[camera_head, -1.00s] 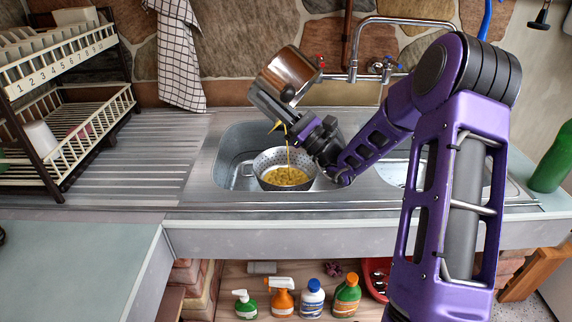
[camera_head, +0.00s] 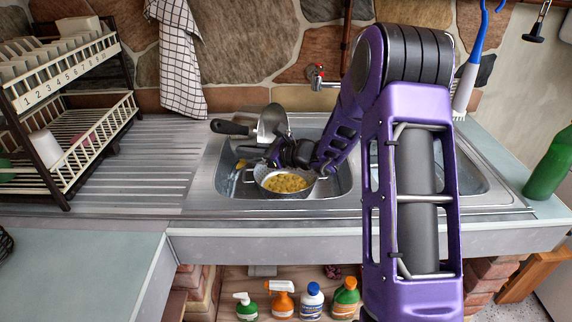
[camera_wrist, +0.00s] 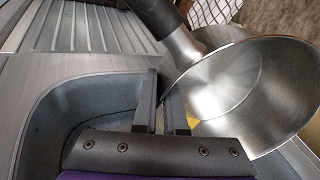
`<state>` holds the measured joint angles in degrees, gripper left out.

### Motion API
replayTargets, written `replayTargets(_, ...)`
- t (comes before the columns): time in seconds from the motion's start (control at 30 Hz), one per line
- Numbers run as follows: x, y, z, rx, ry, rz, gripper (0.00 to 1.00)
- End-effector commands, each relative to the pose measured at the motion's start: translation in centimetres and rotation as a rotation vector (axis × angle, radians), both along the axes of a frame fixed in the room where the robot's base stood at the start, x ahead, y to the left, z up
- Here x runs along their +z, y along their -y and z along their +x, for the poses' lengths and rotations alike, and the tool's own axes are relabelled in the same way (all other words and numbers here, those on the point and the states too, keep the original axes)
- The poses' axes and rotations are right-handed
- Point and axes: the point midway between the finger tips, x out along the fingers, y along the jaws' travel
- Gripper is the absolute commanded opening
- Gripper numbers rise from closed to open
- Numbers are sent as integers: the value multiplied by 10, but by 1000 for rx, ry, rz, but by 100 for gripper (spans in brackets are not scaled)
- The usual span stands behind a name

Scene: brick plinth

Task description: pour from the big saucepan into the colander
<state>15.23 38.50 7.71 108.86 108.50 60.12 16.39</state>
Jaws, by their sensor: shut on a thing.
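The big saucepan (camera_head: 272,122) is steel with a black handle (camera_head: 230,127) pointing left. It is tipped steeply on its side above the back of the sink. My gripper (camera_wrist: 161,98) is shut on it near the handle end; the exact contact is partly hidden. In the wrist view the saucepan's inside (camera_wrist: 235,85) looks bare, with a small yellow patch near its lower left edge. The colander (camera_head: 287,195) is in the left sink basin, below and in front of the saucepan. Yellow food pieces (camera_head: 285,182) lie in it. No falling stream shows.
The steel sink (camera_head: 340,200) has a ribbed drainer (camera_head: 140,165) at left, mostly clear. A dish rack (camera_head: 75,135) stands further left. A tap (camera_head: 318,78) is behind my arm. A green bottle (camera_head: 548,165) stands at right.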

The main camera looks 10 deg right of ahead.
Motion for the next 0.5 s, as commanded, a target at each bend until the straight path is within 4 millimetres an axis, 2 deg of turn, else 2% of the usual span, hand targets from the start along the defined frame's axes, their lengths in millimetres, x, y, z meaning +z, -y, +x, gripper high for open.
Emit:
replayTargets(0.03,8,-9,5,7,-18,-23,0)
replayTargets(0.17,3,-21,14,3,-80,-84,0)
replayTargets(0.5,9,-28,21,-9,-185,-188,0)
